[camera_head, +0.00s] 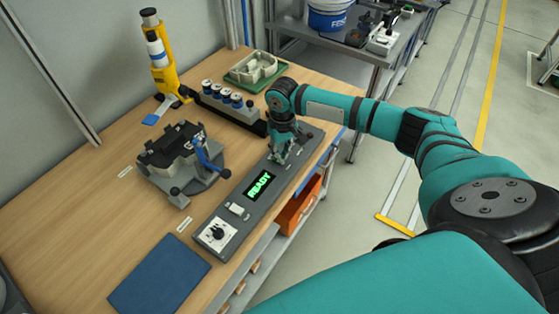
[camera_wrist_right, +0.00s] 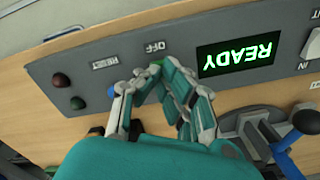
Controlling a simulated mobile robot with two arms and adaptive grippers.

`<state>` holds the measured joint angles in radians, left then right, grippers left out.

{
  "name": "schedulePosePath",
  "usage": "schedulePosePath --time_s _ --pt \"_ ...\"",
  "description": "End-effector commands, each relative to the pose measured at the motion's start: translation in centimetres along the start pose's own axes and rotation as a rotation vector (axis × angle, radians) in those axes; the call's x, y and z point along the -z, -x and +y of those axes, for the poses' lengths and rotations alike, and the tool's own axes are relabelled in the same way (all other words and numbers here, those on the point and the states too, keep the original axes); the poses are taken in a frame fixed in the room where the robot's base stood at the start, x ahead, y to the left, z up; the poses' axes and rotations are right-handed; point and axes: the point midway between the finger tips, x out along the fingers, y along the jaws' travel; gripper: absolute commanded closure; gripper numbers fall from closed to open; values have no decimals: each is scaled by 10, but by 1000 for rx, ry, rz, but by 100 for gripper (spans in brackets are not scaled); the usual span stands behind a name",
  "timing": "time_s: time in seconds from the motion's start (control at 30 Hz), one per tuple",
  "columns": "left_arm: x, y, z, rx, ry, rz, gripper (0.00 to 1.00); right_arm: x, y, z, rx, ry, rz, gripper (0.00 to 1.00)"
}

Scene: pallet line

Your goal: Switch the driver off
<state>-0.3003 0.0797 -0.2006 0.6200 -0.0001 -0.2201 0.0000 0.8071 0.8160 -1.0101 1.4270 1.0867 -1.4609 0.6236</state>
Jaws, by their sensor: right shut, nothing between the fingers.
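The driver's grey control panel (camera_head: 230,205) lies along the table's right edge, and its display (camera_head: 259,186) reads READY in green. The panel (camera_wrist_right: 200,28) also fills the upper part of the right wrist view, with the lit display (camera_wrist_right: 238,55) upside down. My right gripper (camera_head: 277,157) is shut and empty, pointing down at the panel's far part. In the right wrist view its fingertips (camera_wrist_right: 157,69) are beside the OFF label (camera_wrist_right: 155,46). They cover the spot by that label; I cannot tell whether they touch it. My left gripper is out of view.
A dark fixture with a blue lever (camera_head: 208,158) stands left of the panel. A black knob (camera_head: 217,232) is at the panel's near end. Red (camera_wrist_right: 61,80) and green (camera_wrist_right: 77,103) round parts sit by the RESET label. A blue mat (camera_head: 160,272) lies in front.

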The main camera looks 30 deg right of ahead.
Motion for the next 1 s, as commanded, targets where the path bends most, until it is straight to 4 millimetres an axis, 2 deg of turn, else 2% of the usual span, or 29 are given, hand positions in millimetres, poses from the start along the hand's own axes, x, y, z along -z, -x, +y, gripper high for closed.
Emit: schedulePosePath --time_s 1.0 --pt "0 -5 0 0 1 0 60 0 -16 0 0 0 0 100"
